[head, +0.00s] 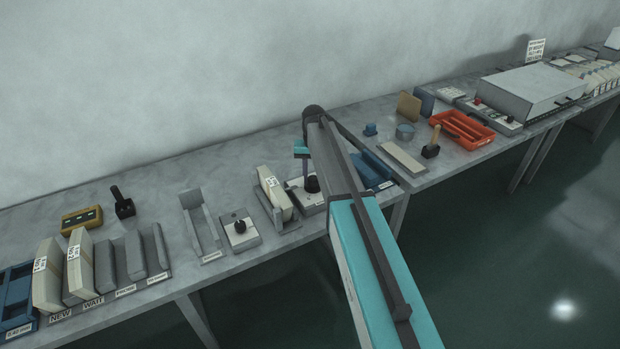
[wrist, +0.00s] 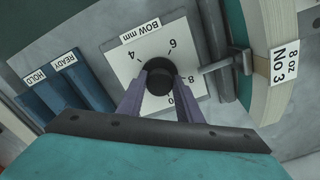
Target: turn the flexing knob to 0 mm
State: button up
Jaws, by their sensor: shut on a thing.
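A black round knob (wrist: 159,77) stands on a pale dial plate (wrist: 123,65) marked "BOW mm", with 4, 6 and 8 showing around it and a partly covered number ending in 0 lower down. My gripper (wrist: 160,92) has its two purple fingers on either side of the knob, shut on it. Where the knob points cannot be made out. In the head view the dark knob (head: 312,184) is on a box on the bench, with my arm reaching over it and hiding part of it.
A second box with a black knob (head: 240,226) sits to the left. Between them is a holder with a pale stack (head: 275,192), labelled "8 oz NO 3" in the wrist view (wrist: 283,65). Blue trays (head: 372,168) marked HOLD and READY lie close on the right.

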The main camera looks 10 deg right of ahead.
jog(key=shift+n+b, duration=0.3)
jog(key=shift+n, duration=0.3)
jog(key=shift+w+n+b, duration=0.1)
jog(key=shift+n+b, duration=0.35)
jog(key=shift+n, duration=0.45)
jog(key=n+b, duration=0.1)
jog(key=n, duration=0.3)
jog(key=n+b, duration=0.1)
jog(key=n, duration=0.3)
jog(key=shift+n, duration=0.3)
jog(key=n+b, duration=0.1)
jog(key=n, duration=0.2)
jog(key=shift+a, duration=0.15)
jog(key=shift+n, duration=0.4)
jog(key=o, duration=1)
jog(key=shift+o, duration=0.2)
